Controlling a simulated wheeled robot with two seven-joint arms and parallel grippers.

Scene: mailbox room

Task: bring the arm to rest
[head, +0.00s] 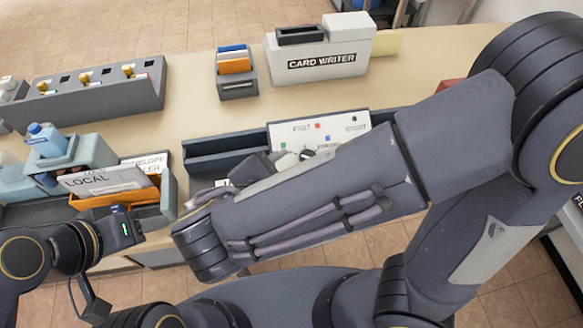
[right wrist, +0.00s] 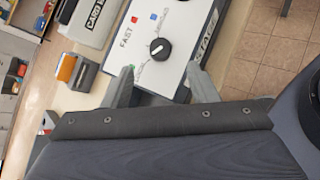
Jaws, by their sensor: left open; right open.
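My right arm crosses the head view from the right, and its forearm covers the middle of the counter. My right gripper (right wrist: 160,74) is open in the right wrist view, with nothing between its two grey fingers. Its fingers point toward a white panel (right wrist: 150,35) with a black knob (right wrist: 160,49) and coloured squares. Whether the fingers touch the panel is unclear. In the head view the forearm hides most of this gripper. My left gripper (head: 122,230) is at the lower left, beside the envelope bin; it is open, but its fingers are hard to make out.
The card writer (head: 318,62) and a small box with orange and blue cards (head: 236,73) stand at the back. A grey rack (head: 95,92) is at the left. A bin with envelopes (head: 165,195) and a blue bottle (head: 46,140) are nearby. Bare counter (head: 195,95) lies between them.

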